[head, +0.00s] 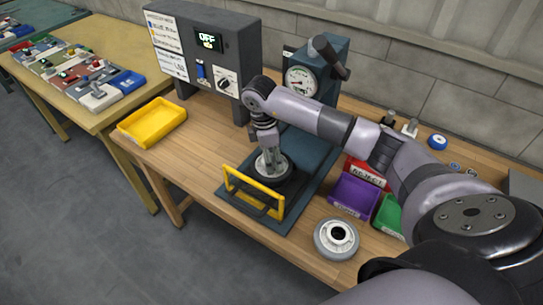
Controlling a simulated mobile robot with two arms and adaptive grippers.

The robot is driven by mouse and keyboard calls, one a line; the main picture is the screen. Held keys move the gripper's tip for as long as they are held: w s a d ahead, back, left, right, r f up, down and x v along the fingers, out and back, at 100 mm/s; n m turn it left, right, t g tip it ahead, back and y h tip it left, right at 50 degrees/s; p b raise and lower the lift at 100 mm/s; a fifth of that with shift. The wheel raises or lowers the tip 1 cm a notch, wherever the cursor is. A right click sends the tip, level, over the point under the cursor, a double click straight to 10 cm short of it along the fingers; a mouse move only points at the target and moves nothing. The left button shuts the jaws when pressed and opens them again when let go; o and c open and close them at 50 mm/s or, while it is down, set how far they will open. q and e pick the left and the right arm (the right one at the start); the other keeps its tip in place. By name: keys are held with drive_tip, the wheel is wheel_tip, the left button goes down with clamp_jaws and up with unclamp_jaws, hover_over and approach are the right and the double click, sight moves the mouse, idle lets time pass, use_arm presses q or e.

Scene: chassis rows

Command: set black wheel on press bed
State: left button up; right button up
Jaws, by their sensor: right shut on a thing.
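My right gripper (269,153) points down and is shut on the black wheel (273,177), which has a pale grey hub. The wheel lies about level over the press bed, behind the yellow guard frame (252,197). I cannot tell if its underside touches the bed. The press has a dark teal base plate (312,155) and a column with a round gauge (301,82) and a dark lever (329,56). The gripper and guard hide parts of the wheel and bed. My left gripper is out of view.
A control box (207,50) reading "OFF" and a yellow tray (152,122) stand left. A grey wheel (337,239) lies at the front edge. Purple (352,196), red (368,172) and green (388,214) bins sit right. A blue-rimmed wheel (437,142) lies at the back.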

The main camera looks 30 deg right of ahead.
drive_tip(key=shift+f, duration=0.3)
idle(0.4)
drive_tip(key=shift+f+b, duration=0.35)
drive_tip(key=o, duration=1.6)
drive_tip(key=shift+c, duration=0.2)
wheel_tip(320, 180, up, 12)
drive_tip(key=a, duration=0.1)
drive_tip(key=shift+w+a, duration=0.2)
drive_tip(key=shift+w, duration=0.05)
drive_tip(key=shift+f, duration=0.1)
